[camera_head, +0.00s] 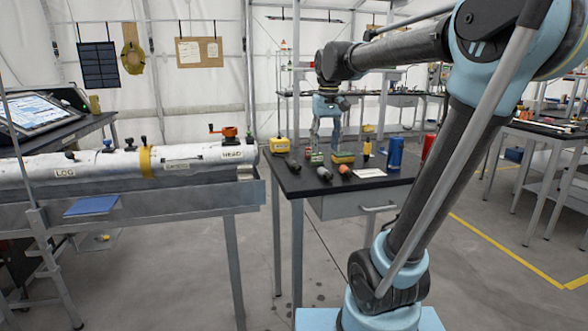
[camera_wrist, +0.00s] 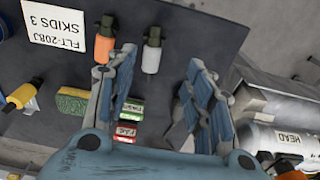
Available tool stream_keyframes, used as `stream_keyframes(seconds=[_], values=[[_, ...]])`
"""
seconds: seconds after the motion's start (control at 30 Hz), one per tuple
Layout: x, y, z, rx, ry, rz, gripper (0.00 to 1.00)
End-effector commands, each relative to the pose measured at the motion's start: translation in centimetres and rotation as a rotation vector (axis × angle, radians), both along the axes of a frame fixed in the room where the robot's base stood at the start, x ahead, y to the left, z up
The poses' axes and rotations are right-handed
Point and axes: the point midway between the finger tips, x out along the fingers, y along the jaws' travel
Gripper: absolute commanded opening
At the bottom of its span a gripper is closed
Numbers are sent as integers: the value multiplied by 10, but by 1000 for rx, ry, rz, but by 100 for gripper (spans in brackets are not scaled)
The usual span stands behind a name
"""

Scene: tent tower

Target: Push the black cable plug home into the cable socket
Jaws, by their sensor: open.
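My gripper (camera_head: 326,145) hangs over the dark table, pointing down. In the wrist view my gripper (camera_wrist: 161,60) is open with nothing held; a grey cylinder with a dark end (camera_wrist: 152,58) shows between the fingers, lower down on the table. A dark cylindrical piece (camera_head: 293,166) lies near the table's left edge; I cannot tell whether it is the cable plug. The white tube (camera_head: 200,158), marked HEAD at its right end, lies left of the table. Small dark fittings stand on top of it; I cannot make out which part is the cable socket.
An orange piece (camera_wrist: 104,42), a sponge (camera_wrist: 71,101), small boxes (camera_wrist: 132,110) and a label card (camera_wrist: 70,25) lie around. A gap separates table and tube stand.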

Motion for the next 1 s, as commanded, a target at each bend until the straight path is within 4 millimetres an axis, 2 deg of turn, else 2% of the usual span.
stream_keyframes(seconds=[0.03,0.1,0.3,0.4,0.57,0.73,1.0], values=[[15,13,12,-2,7,19,48],[32,28,26,-5,17,42,48],[74,72,57,-13,44,98,48],[87,88,66,-18,54,117,48],[98,102,72,-21,62,134,48],[100,105,60,-21,63,137,48],[100,104,12,-21,63,137,48]])
